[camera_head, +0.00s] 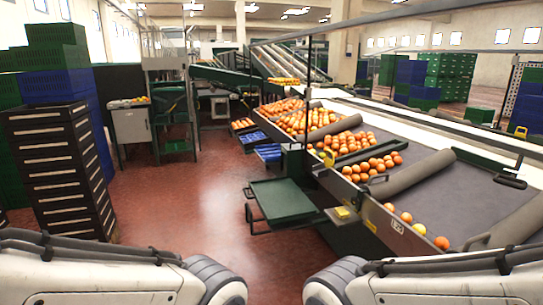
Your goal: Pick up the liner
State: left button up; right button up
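I cannot single out a liner for certain. Blue tray-like pieces that could be liners lie on low shelves at the side of the sorting line, one farther back (252,137) and one nearer (269,153). They are small in this view and their detail is hard to make out. Only the upper links of my two arms show, at the bottom left and bottom right. Both grippers are out of the picture, well short of the blue pieces as far as the visible arm parts show.
The sorting table (430,185) holds many oranges and fills the right side. An empty green tray shelf (283,201) juts out from it. A dark drawer stack (60,170) with crates stands at left. The red floor (185,205) between is clear.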

aim_at(270, 154)
jog(key=u, duration=0.55)
jog(key=i, duration=2.15)
jog(key=u, duration=0.35)
